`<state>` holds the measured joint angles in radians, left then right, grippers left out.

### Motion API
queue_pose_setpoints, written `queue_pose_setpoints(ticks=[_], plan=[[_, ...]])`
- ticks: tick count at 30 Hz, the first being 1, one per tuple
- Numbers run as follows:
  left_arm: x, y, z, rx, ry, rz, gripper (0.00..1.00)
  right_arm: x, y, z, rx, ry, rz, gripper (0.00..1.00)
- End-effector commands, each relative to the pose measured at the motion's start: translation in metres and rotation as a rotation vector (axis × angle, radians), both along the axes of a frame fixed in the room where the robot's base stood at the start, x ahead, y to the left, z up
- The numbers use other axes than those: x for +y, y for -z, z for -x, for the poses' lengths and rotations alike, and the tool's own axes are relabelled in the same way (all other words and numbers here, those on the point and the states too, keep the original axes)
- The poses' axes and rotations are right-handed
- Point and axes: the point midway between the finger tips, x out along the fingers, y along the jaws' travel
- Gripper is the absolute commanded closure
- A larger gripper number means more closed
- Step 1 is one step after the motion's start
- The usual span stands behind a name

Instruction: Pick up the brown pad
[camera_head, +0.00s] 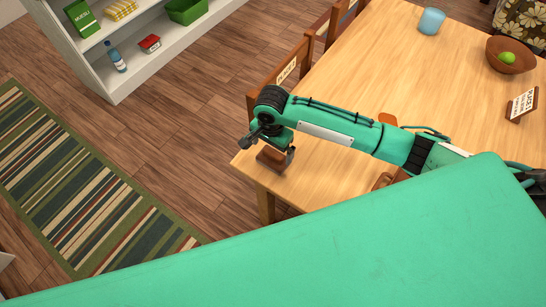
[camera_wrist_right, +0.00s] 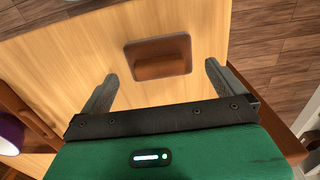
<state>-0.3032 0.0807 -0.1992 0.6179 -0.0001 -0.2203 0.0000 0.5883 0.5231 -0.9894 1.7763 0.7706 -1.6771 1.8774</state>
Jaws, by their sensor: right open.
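The brown pad (camera_wrist_right: 158,57) lies on the wooden table (camera_wrist_right: 60,60), near one edge. It is a flat rounded rectangle with a raised block on top. In the head view, the pad (camera_head: 273,158) is at the table's near left corner, partly hidden by my right gripper (camera_head: 272,140). In the right wrist view, my right gripper (camera_wrist_right: 162,72) is open and empty, with one finger to each side of the pad and clear space between. The pad is ahead of the fingers, and they do not appear to touch it. My left gripper is not in view.
The table (camera_head: 375,60) also holds a blue cup (camera_head: 431,21), a brown bowl (camera_head: 511,55) with a green fruit and a small sign (camera_head: 522,105). A wooden chair (camera_head: 285,73) stands at its left side. A white shelf (camera_head: 140,68) and striped rug (camera_head: 95,185) are further left.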

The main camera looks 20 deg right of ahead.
Motion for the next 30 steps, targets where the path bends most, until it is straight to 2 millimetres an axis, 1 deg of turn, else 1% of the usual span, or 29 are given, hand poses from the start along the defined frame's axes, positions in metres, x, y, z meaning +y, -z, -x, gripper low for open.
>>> queue_pose_setpoints(ticks=[5,9,13,16,22,27,30], plan=[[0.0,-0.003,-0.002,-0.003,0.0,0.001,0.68,-0.001,0.012,0.001,0.001,0.0,0.002,0.0],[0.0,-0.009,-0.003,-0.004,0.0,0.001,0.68,-0.001,0.033,0.002,0.001,0.0,0.003,0.0],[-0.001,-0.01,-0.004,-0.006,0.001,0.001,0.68,-0.001,0.05,0.002,0.0,0.0,0.001,0.0],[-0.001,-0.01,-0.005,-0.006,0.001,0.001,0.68,0.0,0.056,0.002,-0.001,-0.001,0.001,0.0],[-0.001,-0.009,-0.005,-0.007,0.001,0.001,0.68,0.0,0.056,0.002,-0.001,-0.001,0.0,0.0],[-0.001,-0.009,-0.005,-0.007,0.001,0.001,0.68,0.0,0.056,0.002,-0.001,-0.001,0.0,0.32],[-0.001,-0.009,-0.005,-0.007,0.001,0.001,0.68,0.0,0.056,0.002,-0.001,-0.001,0.0,0.32]])
